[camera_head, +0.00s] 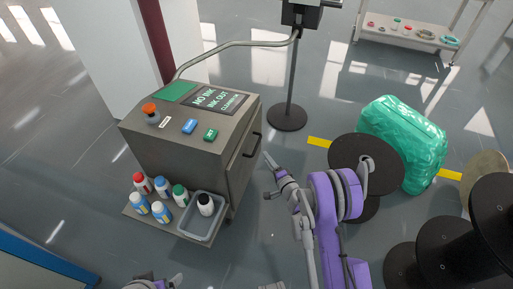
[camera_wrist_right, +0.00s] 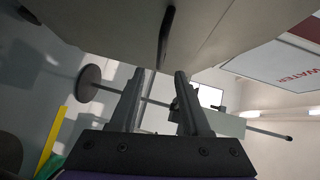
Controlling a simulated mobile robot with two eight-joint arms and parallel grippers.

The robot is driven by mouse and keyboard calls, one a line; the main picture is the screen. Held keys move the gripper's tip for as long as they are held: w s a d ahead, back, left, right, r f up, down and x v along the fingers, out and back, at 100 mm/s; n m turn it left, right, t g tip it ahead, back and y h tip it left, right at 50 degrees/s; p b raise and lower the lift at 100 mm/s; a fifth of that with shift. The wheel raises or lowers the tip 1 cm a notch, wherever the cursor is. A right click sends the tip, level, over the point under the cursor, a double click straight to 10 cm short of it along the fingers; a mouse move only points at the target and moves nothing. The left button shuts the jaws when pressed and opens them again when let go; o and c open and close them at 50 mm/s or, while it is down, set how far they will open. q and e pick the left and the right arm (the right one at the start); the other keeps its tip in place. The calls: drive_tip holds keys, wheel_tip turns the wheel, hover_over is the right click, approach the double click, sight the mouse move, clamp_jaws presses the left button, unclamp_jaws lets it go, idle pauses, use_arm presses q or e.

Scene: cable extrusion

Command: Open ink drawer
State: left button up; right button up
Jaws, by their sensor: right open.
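The grey ink cabinet (camera_head: 165,150) stands left of centre in the head view, with its drawer front (camera_head: 243,165) facing right and looking closed. A black bar handle (camera_head: 253,146) is on that front. My right gripper (camera_head: 268,175) is open beside the drawer front, close to the handle. In the right wrist view, the handle (camera_wrist_right: 166,35) lies ahead, lined up with the gap between my open fingers (camera_wrist_right: 159,73); I cannot tell whether they touch it. My left gripper (camera_head: 155,282) shows only partly at the bottom edge, so its jaws are unclear.
Several ink bottles (camera_head: 161,186) and a grey bin (camera_head: 197,224) holding one bottle sit on the cabinet's low shelf. A black round-based stand (camera_head: 286,117) is behind. Black spools (camera_head: 366,160) and a green wrapped bundle (camera_head: 405,140) stand right of my right arm.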

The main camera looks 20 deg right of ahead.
sight(257, 144)
drive_tip(key=b+x, duration=0.1)
drive_tip(key=x, duration=0.9)
drive_tip(key=shift+w+a, duration=0.1)
drive_tip(key=shift+w, duration=0.15)
clamp_jaws()
idle(1.0)
